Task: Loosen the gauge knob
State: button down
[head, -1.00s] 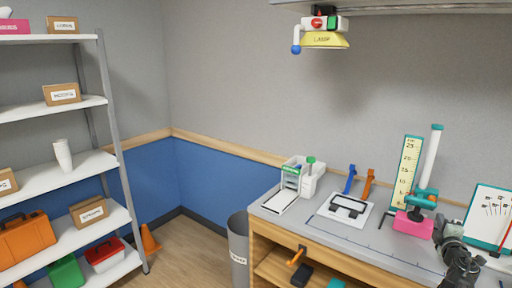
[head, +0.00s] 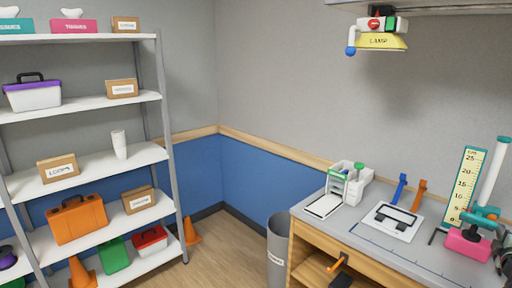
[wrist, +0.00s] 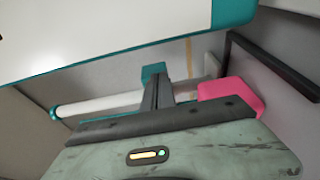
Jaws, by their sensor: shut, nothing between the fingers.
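The gauge stands at the right edge of the head view. It has a pink base (head: 465,246), a white post (head: 494,172) with a teal cap, and a teal sliding part (head: 485,216) low on the post. I cannot single out its knob with certainty. In the wrist view the white post (wrist: 100,104) lies across the left and the pink base (wrist: 232,94) is at the right. My gripper (wrist: 157,88) is shut and empty, in front of the gauge, hiding part of it. Whether it touches the gauge is unclear. Only a dark bit of my arm shows in the head view.
A yellow scale (head: 466,186) stands behind the gauge. A white board with a teal edge (wrist: 110,35) fills the top of the wrist view, close to my gripper. A dark bar (wrist: 275,65) is at the right.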

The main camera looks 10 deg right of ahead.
jog(key=shift+w+a+r, duration=0.1)
jog(key=shift+w, duration=0.05)
dwell(0.4)
jog(key=shift+r+p, duration=0.3)
jog(key=shift+p, duration=0.15)
jog(key=shift+r+p, duration=0.7)
jog(key=shift+r, duration=0.15)
jog(key=v, duration=0.6)
jog(key=shift+w+a, duration=0.2)
jog(key=shift+a, duration=0.05)
jog(key=shift+s, duration=0.15)
